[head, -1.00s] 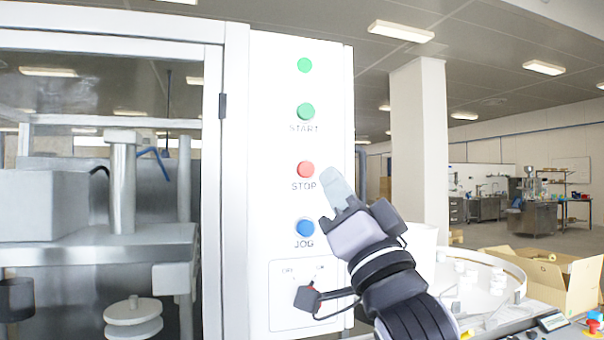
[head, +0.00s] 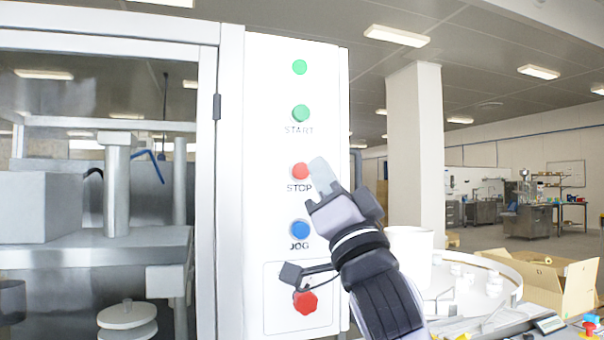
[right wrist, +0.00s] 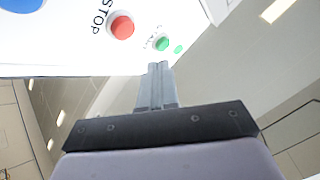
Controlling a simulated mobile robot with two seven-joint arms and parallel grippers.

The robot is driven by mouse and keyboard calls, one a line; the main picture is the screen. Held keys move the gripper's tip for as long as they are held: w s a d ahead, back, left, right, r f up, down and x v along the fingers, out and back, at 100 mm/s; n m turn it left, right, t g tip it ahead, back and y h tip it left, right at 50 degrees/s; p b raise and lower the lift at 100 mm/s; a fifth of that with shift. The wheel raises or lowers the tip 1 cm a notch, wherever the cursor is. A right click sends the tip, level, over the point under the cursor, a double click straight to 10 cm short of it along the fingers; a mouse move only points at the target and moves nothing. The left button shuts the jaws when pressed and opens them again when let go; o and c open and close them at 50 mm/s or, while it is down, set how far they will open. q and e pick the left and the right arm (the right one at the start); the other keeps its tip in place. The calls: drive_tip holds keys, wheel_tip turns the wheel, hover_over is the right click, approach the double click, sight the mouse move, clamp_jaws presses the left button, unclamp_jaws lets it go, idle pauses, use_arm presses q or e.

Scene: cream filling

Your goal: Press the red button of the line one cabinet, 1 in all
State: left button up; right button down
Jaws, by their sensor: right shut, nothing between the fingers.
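The red STOP button (head: 300,171) is on the white cabinet panel (head: 262,130), below the green START button (head: 301,113) and above the blue JOG button (head: 299,227). My right gripper (head: 319,166) is shut and empty, its fingertips just right of the red button in the head view. In the right wrist view the red button (right wrist: 121,26) lies to the upper left of the fingertips (right wrist: 158,66). I cannot tell whether they touch the panel. A red knob (head: 305,302) sits low on the panel. My left gripper is not in view.
A glazed machine enclosure (head: 100,200) adjoins the panel on the left. To the right are a white round table (head: 505,268) with several small jars and an open cardboard box (head: 560,285). A white pillar (head: 416,150) stands behind.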

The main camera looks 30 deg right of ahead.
drive_tip(key=shift+w+d, duration=0.25)
drive_tip(key=shift+w, duration=0.75)
drive_tip(key=shift+w+d, duration=0.2)
drive_tip(key=shift+w, duration=0.75)
idle(0.6)
drive_tip(key=shift+w+d, duration=0.1)
drive_tip(key=shift+w, duration=0.3)
drive_tip(key=shift+w+d, duration=0.15)
drive_tip(key=shift+w, duration=0.3)
idle(0.6)
drive_tip(key=shift+s, duration=0.1)
drive_tip(key=shift+s+a, duration=0.25)
drive_tip(key=shift+s, duration=0.5)
drive_tip(key=shift+s, duration=0.1)
drive_tip(key=s, duration=0.2)
drive_tip(key=s+a, duration=0.1)
drive_tip(key=s, duration=0.1)
drive_tip(key=shift+s+a, duration=0.1)
drive_tip(key=shift+s, duration=0.25)
